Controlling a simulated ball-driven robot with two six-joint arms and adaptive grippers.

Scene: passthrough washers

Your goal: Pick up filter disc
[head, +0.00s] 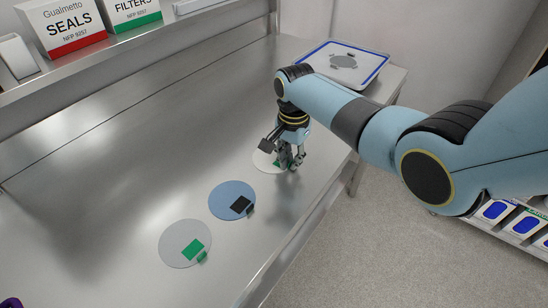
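My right gripper (291,163) points down at a pale white disc (266,160) on the steel table, at the table's right side. A small green piece (278,163) shows on that disc beside the fingers, partly hidden by them. I cannot tell whether the fingers are open or touch it. A blue disc (224,197) with a black square (241,204) lies nearer. A grey disc (178,236) with a green square (193,249) lies nearest. I cannot tell which of these is the filter disc. My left gripper is not clearly in view.
The steel table (120,150) is clear to the left. A white tray (378,57) with a blue rim and a grey part (343,61) stands at the far end. A seals box (62,24) and a filters box (133,12) stand on a shelf at the upper left.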

